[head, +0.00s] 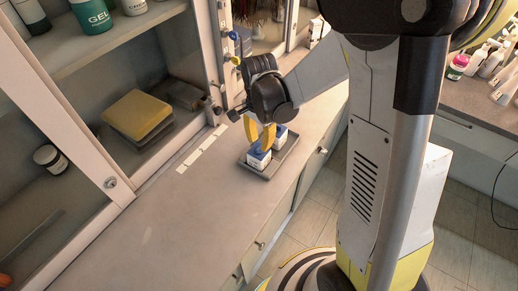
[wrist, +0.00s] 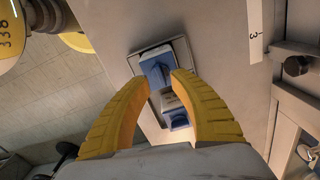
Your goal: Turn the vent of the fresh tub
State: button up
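Two small white tubs with blue tops stand on a grey tray on the counter. In the head view, the nearer tub (head: 258,160) and the farther tub (head: 280,137) sit close together. My gripper (head: 260,145) points down just over the nearer one. In the wrist view, my yellow fingers (wrist: 163,78) are apart, with the blue top of one tub (wrist: 156,70) just past and between their tips. The other tub (wrist: 178,120) shows lower, between the fingers. I cannot tell contact from these views, nor which tub is the fresh one.
The tray (head: 246,166) lies near the counter's (head: 150,230) right edge. White label strips (head: 202,148) lie along the cabinet side. An open cabinet at left holds a yellow sponge-like block (head: 138,113) and jars. Wall knobs stand close behind my gripper. The counter's front is clear.

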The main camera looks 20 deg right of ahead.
aim_at(259, 149)
jog(key=shift+f+b, duration=0.75)
jog(key=shift+f, duration=0.5)
grip_shut()
